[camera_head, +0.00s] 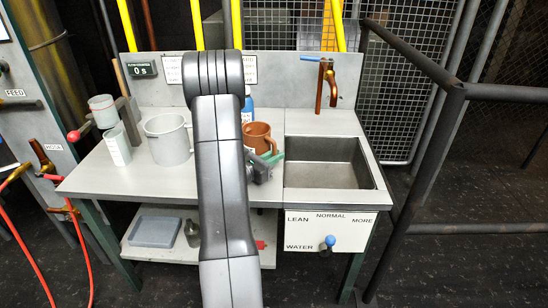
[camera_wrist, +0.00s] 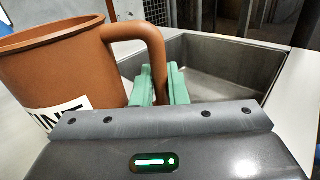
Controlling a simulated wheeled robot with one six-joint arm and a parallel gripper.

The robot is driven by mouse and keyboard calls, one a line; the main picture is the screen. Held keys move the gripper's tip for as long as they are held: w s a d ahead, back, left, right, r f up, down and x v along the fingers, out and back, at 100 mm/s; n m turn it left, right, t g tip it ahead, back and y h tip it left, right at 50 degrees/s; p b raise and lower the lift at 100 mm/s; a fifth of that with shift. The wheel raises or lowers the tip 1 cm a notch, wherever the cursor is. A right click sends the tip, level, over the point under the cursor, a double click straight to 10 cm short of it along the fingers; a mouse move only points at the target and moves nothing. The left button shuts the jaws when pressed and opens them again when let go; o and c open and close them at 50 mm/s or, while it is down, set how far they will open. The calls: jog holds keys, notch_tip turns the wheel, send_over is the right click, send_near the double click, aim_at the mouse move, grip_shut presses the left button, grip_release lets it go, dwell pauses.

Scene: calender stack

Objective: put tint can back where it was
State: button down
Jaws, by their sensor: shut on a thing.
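The tint can is a brown mug-like can (camera_head: 258,136) with a white label, near the left edge of the sink in the head view. In the wrist view the tint can (camera_wrist: 60,66) fills the left side, with its label partly readable and its handle toward the right. My gripper (camera_wrist: 160,88) has green fingertips closed around the lower part of the handle. It also shows in the head view (camera_head: 272,157), beside the can. The can looks upright. I cannot tell whether its base touches the counter, as my arm hides part of it.
A steel sink (camera_head: 373,177) is on the right. A large grey mug (camera_head: 167,140) and a clear measuring cup (camera_head: 117,146) stand on the left of the counter (camera_head: 100,183). A blue bottle (camera_head: 247,108) stands behind the can. A dark railing (camera_head: 420,130) is at right.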

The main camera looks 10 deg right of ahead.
jog(key=shift+f, duration=0.15)
jog(key=c, duration=1.4)
grip_release()
jog(key=shift+c, duration=0.2)
jog(key=shift+a+r, duration=0.15)
jog(key=shift+r, duration=0.05)
jog(key=v, duration=1.1)
jog(key=shift+s+a, duration=0.25)
jog(key=shift+a, duration=0.05)
jog(key=shift+o, duration=0.3)
